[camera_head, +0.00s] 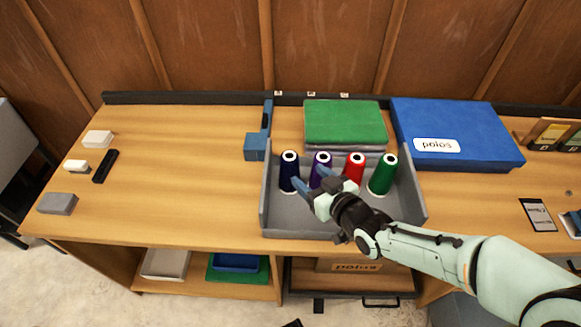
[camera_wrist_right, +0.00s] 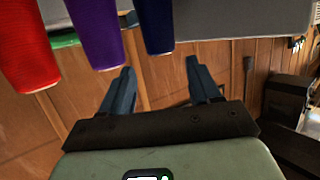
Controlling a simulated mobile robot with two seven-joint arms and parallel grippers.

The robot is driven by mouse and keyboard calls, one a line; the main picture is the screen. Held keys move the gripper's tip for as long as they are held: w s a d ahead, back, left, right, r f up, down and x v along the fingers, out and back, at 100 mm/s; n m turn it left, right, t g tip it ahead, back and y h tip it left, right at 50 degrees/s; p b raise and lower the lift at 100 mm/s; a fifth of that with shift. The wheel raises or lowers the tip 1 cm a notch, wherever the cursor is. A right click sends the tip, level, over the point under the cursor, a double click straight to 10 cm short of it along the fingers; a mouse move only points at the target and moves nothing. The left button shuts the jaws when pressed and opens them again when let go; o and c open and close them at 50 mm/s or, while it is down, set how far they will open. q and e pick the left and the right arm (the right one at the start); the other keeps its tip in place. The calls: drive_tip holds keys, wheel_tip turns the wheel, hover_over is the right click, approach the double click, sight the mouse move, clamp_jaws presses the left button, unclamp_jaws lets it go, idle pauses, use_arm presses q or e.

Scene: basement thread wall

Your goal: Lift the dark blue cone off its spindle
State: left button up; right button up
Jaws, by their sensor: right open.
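The dark blue cone (camera_head: 289,168) stands upright at the left end of a row of cones in a grey tray (camera_head: 300,221). My right gripper (camera_head: 312,181) is open and empty, at the front right of the dark blue cone and before the purple cone (camera_head: 320,163). One fingertip overlaps the dark blue cone's lower right side in the head view. In the right wrist view, the dark blue cone (camera_wrist_right: 154,24) shows just beyond the open fingertips (camera_wrist_right: 160,66), closer to the left finger. Its spindle is hidden inside it. My left gripper is out of view.
A red cone (camera_head: 354,166) and a green cone (camera_head: 383,174) stand right of the purple one. A green box (camera_head: 345,121) and a blue box (camera_head: 455,125) lie behind. A blue tool (camera_head: 257,145) lies at the tray's back left. The table's left middle is clear.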

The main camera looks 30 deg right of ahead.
sight(294, 163)
drive_tip(key=x, duration=0.3)
drive_tip(key=shift+w+f, duration=0.1)
drive_tip(key=shift+w, duration=0.05)
drive_tip(key=shift+x, duration=2.75)
clamp_jaws()
